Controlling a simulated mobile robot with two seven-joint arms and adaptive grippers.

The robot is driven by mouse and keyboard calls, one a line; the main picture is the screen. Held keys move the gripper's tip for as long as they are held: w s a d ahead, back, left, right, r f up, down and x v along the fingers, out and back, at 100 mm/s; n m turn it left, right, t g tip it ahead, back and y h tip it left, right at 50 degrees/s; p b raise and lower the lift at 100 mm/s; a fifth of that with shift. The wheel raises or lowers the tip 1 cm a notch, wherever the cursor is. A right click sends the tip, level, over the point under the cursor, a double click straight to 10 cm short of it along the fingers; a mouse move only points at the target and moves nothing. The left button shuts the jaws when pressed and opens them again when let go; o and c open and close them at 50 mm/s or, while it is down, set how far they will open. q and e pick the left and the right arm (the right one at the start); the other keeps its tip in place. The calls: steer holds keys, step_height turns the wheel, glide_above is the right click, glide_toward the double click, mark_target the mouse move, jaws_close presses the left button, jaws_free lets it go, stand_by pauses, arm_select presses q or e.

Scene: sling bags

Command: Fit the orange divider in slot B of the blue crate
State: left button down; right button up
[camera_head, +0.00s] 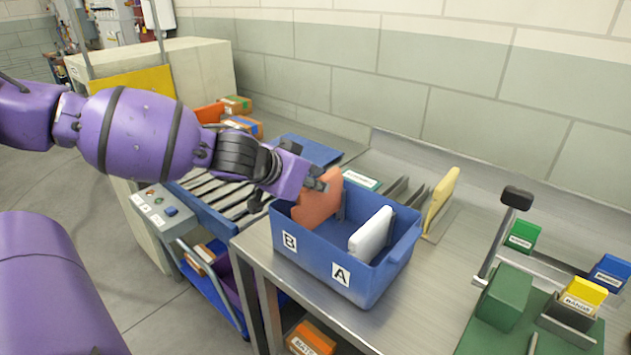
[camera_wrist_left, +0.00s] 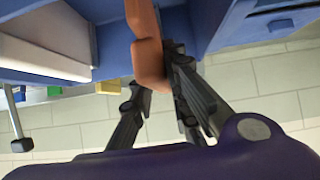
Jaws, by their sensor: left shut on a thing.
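The blue crate (camera_head: 365,280) stands on the steel table, with labels B and A on its near wall. The orange divider (camera_head: 318,200) is upright in the B end of the crate, its upper part above the rim. Its lower edge is hidden behind the crate wall, so I cannot tell how deep it sits. My left gripper (camera_head: 322,182) is shut on the divider near its top edge. In the left wrist view the divider (camera_wrist_left: 148,60) is between the fingers (camera_wrist_left: 155,80). A white divider (camera_head: 371,234) stands in the A end. My right gripper is not in view.
A rack with a yellow panel (camera_head: 441,200) stands behind the crate. A green fixture with a lever (camera_head: 505,295) and several small coloured blocks are at the right. A roller conveyor (camera_head: 215,200) runs at the left. Bare table (camera_head: 440,270) lies right of the crate.

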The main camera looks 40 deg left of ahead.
mark_target(316, 197)
arm_select(q)
steer(key=shift+f, duration=0.2)
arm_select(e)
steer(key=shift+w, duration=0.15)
arm_select(q)
steer(key=shift+f, duration=0.3)
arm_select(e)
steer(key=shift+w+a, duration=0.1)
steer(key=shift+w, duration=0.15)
arm_select(q)
steer(key=shift+f, duration=0.35)
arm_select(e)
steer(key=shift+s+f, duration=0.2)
arm_select(q)
steer(key=shift+f+b, duration=0.3)
steer(key=shift+f, duration=0.1)
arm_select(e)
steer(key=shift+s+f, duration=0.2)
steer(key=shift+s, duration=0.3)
arm_select(q)
steer(key=shift+f, duration=0.55)
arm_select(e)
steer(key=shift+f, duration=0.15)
arm_select(q)
steer(key=shift+f, duration=0.25)
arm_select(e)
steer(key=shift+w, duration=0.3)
arm_select(q)
steer(key=c, duration=1.6)
jaws_free()
